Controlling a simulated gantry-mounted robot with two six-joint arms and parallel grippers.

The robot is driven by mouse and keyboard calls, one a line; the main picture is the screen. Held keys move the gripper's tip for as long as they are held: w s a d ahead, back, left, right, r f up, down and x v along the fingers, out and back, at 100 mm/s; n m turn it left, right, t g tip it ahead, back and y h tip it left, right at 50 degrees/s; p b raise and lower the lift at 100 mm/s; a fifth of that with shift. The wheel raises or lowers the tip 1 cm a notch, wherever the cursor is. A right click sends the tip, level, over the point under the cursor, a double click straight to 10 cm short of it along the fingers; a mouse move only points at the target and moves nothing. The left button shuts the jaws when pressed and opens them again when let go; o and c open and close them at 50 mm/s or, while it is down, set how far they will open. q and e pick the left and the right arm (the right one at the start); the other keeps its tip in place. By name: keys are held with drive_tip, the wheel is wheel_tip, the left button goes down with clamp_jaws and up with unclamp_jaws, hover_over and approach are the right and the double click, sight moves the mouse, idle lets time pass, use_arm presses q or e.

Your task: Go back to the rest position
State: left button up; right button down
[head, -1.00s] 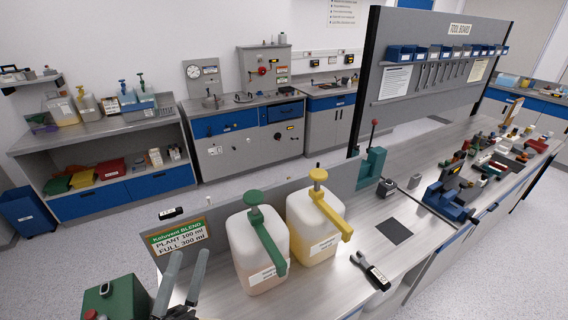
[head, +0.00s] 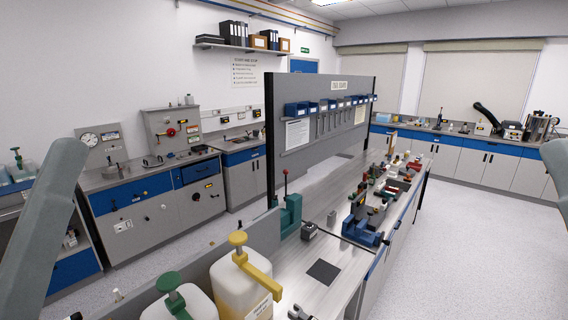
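A grey link of my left arm (head: 45,215) crosses the left side of the head view, raised upright. A small part of my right arm (head: 556,165) shows at the right edge. Neither gripper is in view, so I cannot see whether either holds anything. The workbench (head: 345,235) runs away from me through the middle. Two pump canisters stand at its near end, one with a yellow pump (head: 245,262) and one with a green pump (head: 172,300), both cut by the bottom edge.
A green press (head: 289,215), a blue vise (head: 360,231) and several small parts stand on the bench. The tool board (head: 318,120) rises behind them. Cabinets with a gauge (head: 90,140) line the left wall. Open floor (head: 470,250) lies to the right.

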wheel_tip(320, 180, up, 17)
drive_tip(key=p, duration=1.3)
drive_tip(key=shift+f+p, duration=0.15)
drive_tip(key=shift+p, duration=0.25)
